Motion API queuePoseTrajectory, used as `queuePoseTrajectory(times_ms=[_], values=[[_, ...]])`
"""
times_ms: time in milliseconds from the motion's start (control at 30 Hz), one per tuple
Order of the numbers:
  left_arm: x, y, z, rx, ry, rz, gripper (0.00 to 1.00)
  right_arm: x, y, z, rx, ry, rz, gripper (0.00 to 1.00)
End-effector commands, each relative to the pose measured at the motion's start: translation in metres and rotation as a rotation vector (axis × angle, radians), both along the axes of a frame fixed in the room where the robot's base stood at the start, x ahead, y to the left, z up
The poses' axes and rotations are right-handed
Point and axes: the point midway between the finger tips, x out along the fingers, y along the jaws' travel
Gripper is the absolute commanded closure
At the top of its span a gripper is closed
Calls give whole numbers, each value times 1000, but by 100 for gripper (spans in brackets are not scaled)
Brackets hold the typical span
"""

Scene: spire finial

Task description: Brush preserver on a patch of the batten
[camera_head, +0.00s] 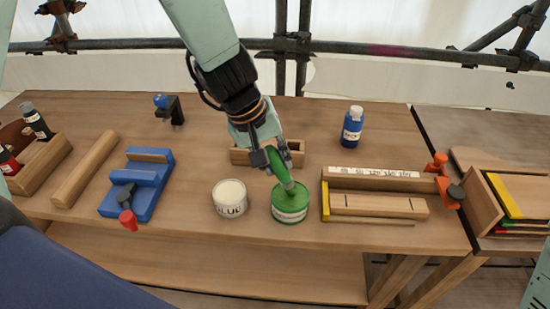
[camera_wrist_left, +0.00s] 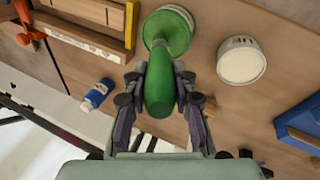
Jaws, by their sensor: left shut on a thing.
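My left gripper (camera_head: 270,157) is shut on the green handle of a brush (camera_head: 279,166). The brush points down, tilted, with its lower end at the mouth of a green tin (camera_head: 290,213); its bristles are hidden. In the left wrist view the brush handle (camera_wrist_left: 158,92) lies between the two fingers (camera_wrist_left: 160,72), with the green tin (camera_wrist_left: 168,30) beyond it. The pale batten (camera_head: 378,206) with dark marks lies to the right of the tin, in a wooden holder with a yellow end (camera_head: 326,201). My right gripper is out of view.
A white glue pot (camera_head: 230,199) stands just left of the tin. A small wooden box (camera_head: 240,156) is behind, a blue bottle (camera_head: 352,127) back right. An orange clamp (camera_head: 445,184) sits at the holder's right end. A blue vise-like block (camera_head: 140,182) stands left.

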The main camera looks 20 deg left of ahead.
Motion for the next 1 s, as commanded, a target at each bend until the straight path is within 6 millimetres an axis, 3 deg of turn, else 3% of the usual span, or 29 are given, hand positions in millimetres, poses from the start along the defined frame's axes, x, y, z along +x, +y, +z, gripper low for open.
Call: queuePoseTrajectory(times_ms=[800,1000], values=[[1,0,61,0,-3,-1,100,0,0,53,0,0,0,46],[1,0,64,0,-3,0,100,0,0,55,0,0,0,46]])
